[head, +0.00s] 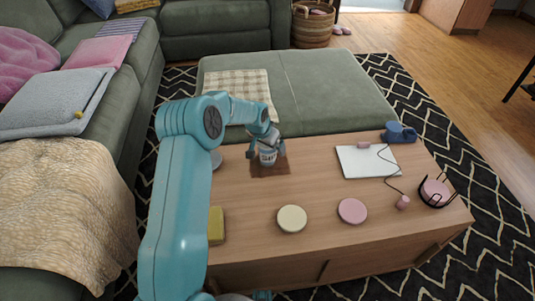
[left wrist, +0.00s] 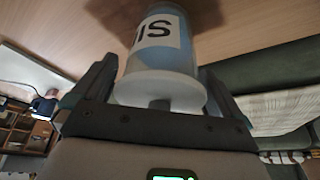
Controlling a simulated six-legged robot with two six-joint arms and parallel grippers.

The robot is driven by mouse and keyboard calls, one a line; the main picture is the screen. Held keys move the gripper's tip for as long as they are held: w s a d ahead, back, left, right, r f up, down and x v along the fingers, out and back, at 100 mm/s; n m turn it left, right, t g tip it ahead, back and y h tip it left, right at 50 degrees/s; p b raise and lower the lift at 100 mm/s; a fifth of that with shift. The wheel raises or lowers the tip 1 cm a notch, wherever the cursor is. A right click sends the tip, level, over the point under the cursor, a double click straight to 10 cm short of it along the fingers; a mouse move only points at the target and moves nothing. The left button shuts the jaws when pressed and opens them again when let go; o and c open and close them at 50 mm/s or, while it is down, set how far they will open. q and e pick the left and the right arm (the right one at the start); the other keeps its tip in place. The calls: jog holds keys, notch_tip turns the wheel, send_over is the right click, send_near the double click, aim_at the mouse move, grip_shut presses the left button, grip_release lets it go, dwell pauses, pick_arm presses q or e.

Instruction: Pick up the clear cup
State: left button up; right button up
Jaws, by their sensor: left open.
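A pale, translucent-looking cup (head: 268,157) with a dark-lettered white label stands on a brown square mat (head: 284,165) on the wooden table. My left gripper (head: 266,143) is at the cup, with the arm reaching in over the table. In the left wrist view the cup (left wrist: 168,60) appears upside down between the two fingers of the open left gripper (left wrist: 157,72). A finger is on each side of it; I cannot tell whether they touch it. My right gripper is not in view.
The table (head: 325,240) also holds a cream disc (head: 292,218), a pink disc (head: 352,211), a white laptop-like slab (head: 368,161), a blue mug (head: 397,133) and a black wire holder (head: 437,191). A yellow block (head: 216,226) lies beside my arm. A green ottoman (head: 330,90) stands behind.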

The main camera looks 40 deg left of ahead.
pick_arm(q)
jog(key=c, duration=1)
jog(key=shift+c, duration=0.2)
